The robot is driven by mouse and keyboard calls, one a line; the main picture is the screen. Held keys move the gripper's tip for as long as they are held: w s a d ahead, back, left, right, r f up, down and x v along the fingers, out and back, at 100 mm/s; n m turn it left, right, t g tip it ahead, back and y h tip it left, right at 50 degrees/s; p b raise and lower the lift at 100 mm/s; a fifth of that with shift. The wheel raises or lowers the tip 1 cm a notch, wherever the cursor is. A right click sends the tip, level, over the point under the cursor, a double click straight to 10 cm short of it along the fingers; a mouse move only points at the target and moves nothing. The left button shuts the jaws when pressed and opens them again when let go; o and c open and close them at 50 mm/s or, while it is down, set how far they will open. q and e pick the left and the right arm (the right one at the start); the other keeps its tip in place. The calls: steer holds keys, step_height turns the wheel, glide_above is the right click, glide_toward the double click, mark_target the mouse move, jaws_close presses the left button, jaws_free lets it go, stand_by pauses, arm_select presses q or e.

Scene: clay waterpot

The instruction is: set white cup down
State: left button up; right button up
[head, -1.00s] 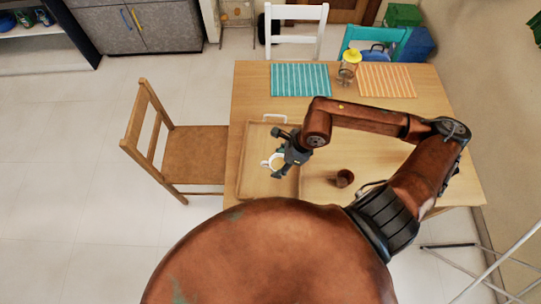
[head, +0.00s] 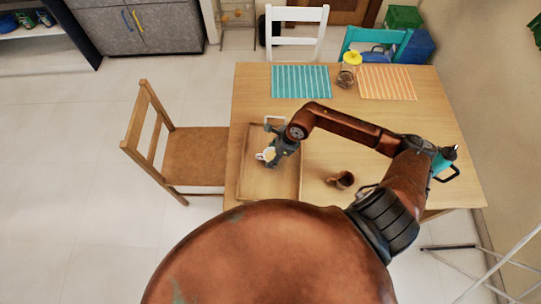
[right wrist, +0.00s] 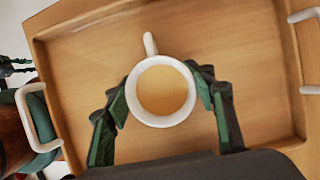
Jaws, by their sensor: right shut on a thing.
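The white cup (head: 269,154) is over the left part of the wooden tray (head: 270,188) on the table. My right gripper (head: 272,152) is shut on it. In the right wrist view the cup (right wrist: 161,118) is seen from above, with a light brown inside and its handle toward the top of the picture. The right gripper's dark green fingers (right wrist: 163,97) press on both sides of it. The tray floor (right wrist: 255,100) is below. I cannot tell whether the cup touches it. A dark claw-like part at the wrist view's left edge may be my left gripper (right wrist: 14,67).
A small brown clay pot (head: 342,180) stands right of the tray. A glass jar with a yellow lid (head: 348,72) stands at the back between blue (head: 300,82) and orange (head: 387,82) striped mats. A wooden chair (head: 190,155) is at the left.

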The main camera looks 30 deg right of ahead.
steer(key=o, duration=1.3)
steer(key=shift+r, duration=0.15)
steer(key=v, duration=1.1)
steer(key=shift+r, duration=0.35)
steer(key=shift+s+d, duration=0.1)
steer(key=shift+s, duration=0.05)
